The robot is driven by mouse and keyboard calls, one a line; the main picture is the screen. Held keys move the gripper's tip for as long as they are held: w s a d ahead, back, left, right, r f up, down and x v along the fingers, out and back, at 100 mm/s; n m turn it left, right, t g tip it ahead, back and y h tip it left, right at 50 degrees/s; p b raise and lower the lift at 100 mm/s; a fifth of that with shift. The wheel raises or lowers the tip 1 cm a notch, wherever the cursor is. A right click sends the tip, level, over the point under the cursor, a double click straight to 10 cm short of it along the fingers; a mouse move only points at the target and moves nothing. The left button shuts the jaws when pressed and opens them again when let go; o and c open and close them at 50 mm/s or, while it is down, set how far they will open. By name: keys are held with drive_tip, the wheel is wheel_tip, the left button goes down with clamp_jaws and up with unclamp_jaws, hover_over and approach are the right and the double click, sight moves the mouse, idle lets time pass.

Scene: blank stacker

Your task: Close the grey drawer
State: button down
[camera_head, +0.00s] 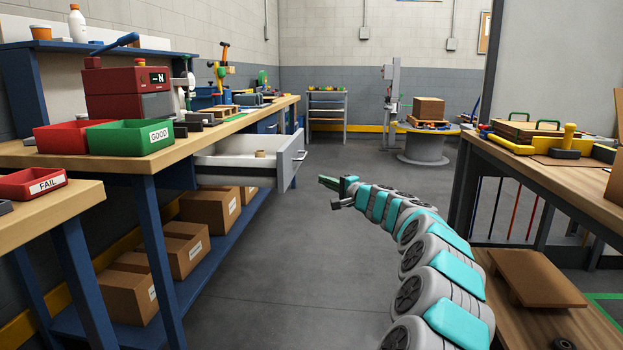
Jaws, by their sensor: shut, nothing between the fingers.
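The grey drawer (291,156) stands pulled out from under the wooden workbench on the left. Its front panel faces right, toward the open floor. A small tan roll-like object (260,154) lies inside it. My gripper (326,181) is to the right of the drawer front and a little lower in the picture, apart from it and pointing left. It looks small and dark, with a green part, and is shut and empty. My arm reaches in from the lower right.
A green GOOD bin (130,137) and a red bin (62,137) sit on the workbench (222,130). Cardboard boxes (210,209) fill the shelf below. Another table (540,170) stands at right. The grey floor (290,270) between is clear.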

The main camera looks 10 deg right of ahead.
drive_tip(key=p, duration=0.2)
approach(287, 170)
drive_tip(key=w+d, duration=0.2)
drive_tip(key=w, duration=0.1)
drive_tip(key=shift+w+a+p, duration=0.1)
drive_tip(key=shift+w+a, duration=0.3)
drive_tip(key=shift+a, duration=0.35)
drive_tip(key=shift+w+a+p, duration=0.15)
drive_tip(key=shift+w+a, duration=0.25)
drive_tip(key=shift+a, duration=0.35)
drive_tip(key=shift+w+a+p, duration=0.1)
drive_tip(key=shift+w+a, duration=0.3)
drive_tip(key=shift+a, duration=0.4)
drive_tip(key=shift+a+f, duration=0.1)
